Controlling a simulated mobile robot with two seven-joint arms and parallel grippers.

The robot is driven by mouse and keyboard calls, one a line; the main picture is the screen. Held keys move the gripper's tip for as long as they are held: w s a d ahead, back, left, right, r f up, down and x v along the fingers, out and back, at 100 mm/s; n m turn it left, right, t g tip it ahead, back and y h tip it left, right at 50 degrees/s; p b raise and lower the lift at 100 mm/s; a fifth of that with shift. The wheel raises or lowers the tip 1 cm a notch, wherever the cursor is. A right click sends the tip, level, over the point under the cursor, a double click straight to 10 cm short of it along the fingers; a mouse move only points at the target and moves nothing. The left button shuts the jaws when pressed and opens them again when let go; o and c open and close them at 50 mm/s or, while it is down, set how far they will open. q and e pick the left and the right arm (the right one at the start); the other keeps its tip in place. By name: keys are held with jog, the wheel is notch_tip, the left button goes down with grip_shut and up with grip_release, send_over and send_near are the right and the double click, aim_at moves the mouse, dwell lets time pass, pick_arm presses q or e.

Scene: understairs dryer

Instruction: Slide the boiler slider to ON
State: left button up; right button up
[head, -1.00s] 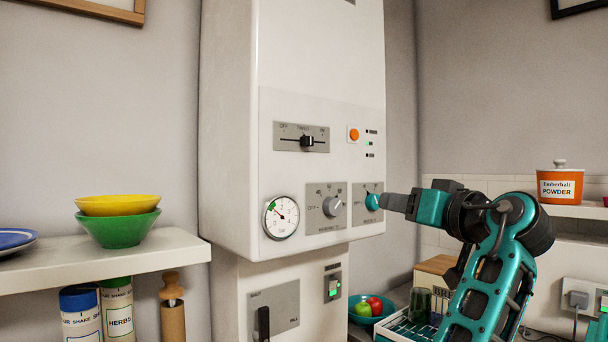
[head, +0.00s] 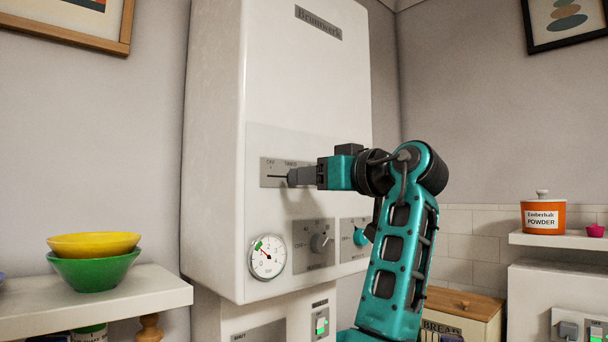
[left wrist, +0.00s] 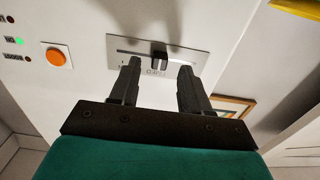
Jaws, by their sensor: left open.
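The boiler (head: 215,130) is a tall white wall unit. Its boiler slider panel (head: 270,166) is a grey plate marked OFF and TIMED at its visible left part in the head view; its right part is hidden behind my gripper. In the left wrist view the slider panel shows turned over, with the dark slider knob (left wrist: 158,61) near the middle of the slot, by the TIMED label. My left gripper (head: 290,178) is in front of the panel. In the left wrist view its two fingers (left wrist: 158,70) are open, one on each side of the knob; contact cannot be told.
Below the panel are a pressure gauge (head: 267,257), a grey dial (head: 320,243) and a turquoise dial (head: 361,238). An orange button (left wrist: 57,56) is beside the slider panel. Stacked bowls (head: 93,262) stand on a shelf at left; an orange powder pot (head: 543,217) stands at right.

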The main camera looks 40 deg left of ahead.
pick_arm(q)
jog(key=shift+w+a, duration=0.1)
jog(key=shift+a, duration=1.15)
jog(key=shift+c, duration=0.5)
grip_shut()
